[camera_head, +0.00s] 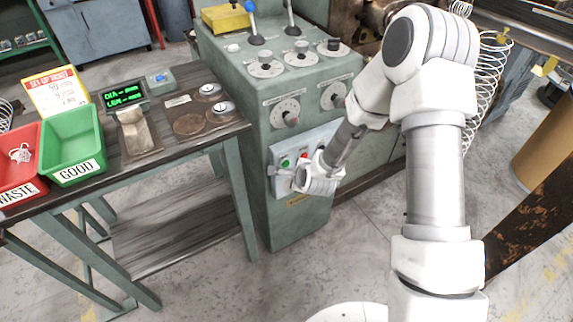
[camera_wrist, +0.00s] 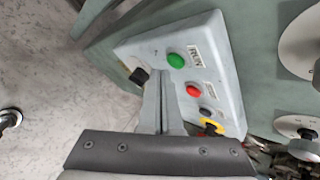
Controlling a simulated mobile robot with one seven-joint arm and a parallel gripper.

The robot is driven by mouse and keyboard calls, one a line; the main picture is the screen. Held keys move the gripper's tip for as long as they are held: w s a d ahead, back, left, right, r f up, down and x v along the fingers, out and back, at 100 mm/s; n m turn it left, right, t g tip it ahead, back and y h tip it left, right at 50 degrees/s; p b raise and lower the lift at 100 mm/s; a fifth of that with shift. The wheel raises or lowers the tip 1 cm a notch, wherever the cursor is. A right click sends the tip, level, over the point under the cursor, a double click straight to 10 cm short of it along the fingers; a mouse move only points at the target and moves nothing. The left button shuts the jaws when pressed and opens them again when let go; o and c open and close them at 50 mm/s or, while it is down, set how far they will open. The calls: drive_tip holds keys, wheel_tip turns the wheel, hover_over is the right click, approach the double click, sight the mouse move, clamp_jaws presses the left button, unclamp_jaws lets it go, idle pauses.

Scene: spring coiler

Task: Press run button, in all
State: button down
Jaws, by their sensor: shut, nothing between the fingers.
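The light grey button panel (camera_head: 312,150) is mounted on the front of the green machine. It also shows in the wrist view (camera_wrist: 217,60). Its green button (camera_wrist: 176,60) lies beside a label reading RUN; the green button also shows in the head view (camera_head: 285,163). A red button (camera_wrist: 193,91) sits beside it. My gripper (camera_head: 272,171) is at the panel's lower left, its fingers shut and empty. In the wrist view the closed fingertips (camera_wrist: 157,72) are close to the green button, just left of it. I cannot tell whether they touch the panel.
A dark button (camera_wrist: 207,113) and a yellow-ringed control (camera_wrist: 211,128) are farther along the panel. Dials (camera_head: 285,112) and levers are above it. A workbench (camera_head: 110,185) with a red bin (camera_head: 18,165) and a green bin (camera_head: 72,140) stands left. Floor in front is clear.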

drive_tip(key=s+d, duration=0.1)
drive_tip(key=s, duration=0.1)
drive_tip(key=s+d, duration=0.1)
drive_tip(key=s, duration=0.1)
drive_tip(key=shift+d+b, duration=0.4)
drive_tip(key=shift+r, duration=0.1)
idle(0.6)
drive_tip(key=s+d+r+n+h+p, duration=0.1)
drive_tip(key=d+r+n+p, duration=0.2)
drive_tip(key=r, duration=0.5)
drive_tip(key=s+d+r+n+g+h, duration=0.15)
drive_tip(key=r+n, duration=0.25)
drive_tip(key=r, duration=0.4)
drive_tip(key=s+d+r+n+p, duration=0.2)
drive_tip(key=d+r+n, duration=0.2)
drive_tip(key=r, duration=0.4)
drive_tip(key=s+d+r+n+p, duration=0.2)
drive_tip(key=s+r+n, duration=0.2)
drive_tip(key=s+r, duration=0.4)
drive_tip(key=s+d+r+n+g+p, duration=0.1)
drive_tip(key=s+d+r+n+p, duration=0.1)
drive_tip(key=s+r, duration=0.6)
drive_tip(key=s+d+n+h, duration=0.1)
drive_tip(key=s+n, duration=0.1)
drive_tip(key=shift+s+r, duration=0.3)
drive_tip(key=shift+r, duration=0.1)
